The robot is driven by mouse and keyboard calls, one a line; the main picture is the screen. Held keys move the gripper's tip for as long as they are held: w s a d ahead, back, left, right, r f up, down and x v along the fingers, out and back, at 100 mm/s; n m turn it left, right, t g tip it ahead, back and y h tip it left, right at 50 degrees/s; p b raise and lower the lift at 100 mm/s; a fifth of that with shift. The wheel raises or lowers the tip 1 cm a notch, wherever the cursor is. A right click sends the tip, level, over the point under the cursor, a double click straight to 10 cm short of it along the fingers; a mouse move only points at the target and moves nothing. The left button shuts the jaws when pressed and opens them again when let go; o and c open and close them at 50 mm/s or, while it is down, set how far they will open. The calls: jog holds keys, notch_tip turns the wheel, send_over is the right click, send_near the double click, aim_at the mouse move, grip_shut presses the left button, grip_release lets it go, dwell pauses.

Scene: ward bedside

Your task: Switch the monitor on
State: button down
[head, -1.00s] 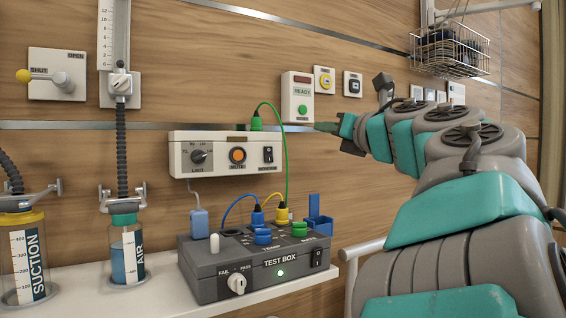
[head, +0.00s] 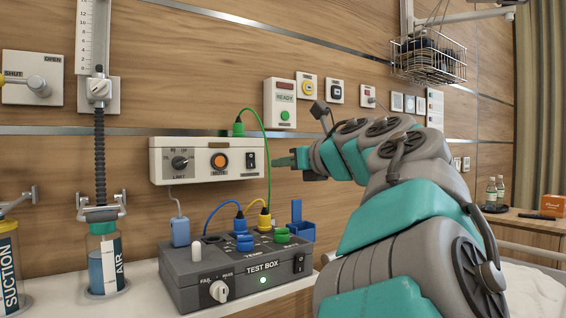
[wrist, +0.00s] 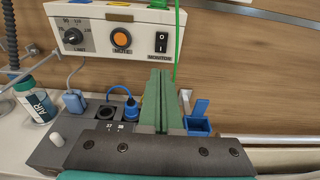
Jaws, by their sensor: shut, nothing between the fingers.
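The monitor unit (head: 208,173) is a pale box on the wall rail. It has a dial, an orange MUTE button (head: 219,161) and a black rocker switch (head: 251,160) labelled MONITOR at its right end. The switch also shows in the wrist view (wrist: 162,42), just above my fingertips. My gripper (head: 275,162) is shut and empty, its green fingers together. In the head view its tips are just right of the box's right end. Whether they touch the box, I cannot tell.
The grey test box (head: 190,284) stands on the shelf below, with blue and yellow cables plugged in. A green cable (head: 268,150) loops from the monitor's top past my fingertips. A READY panel (head: 280,103) is above. The AIR bottle (head: 107,262) stands left.

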aim_at(252, 167)
jog(key=p+x, duration=0.2)
jog(key=x, duration=0.9)
jog(key=shift+d, duration=0.1)
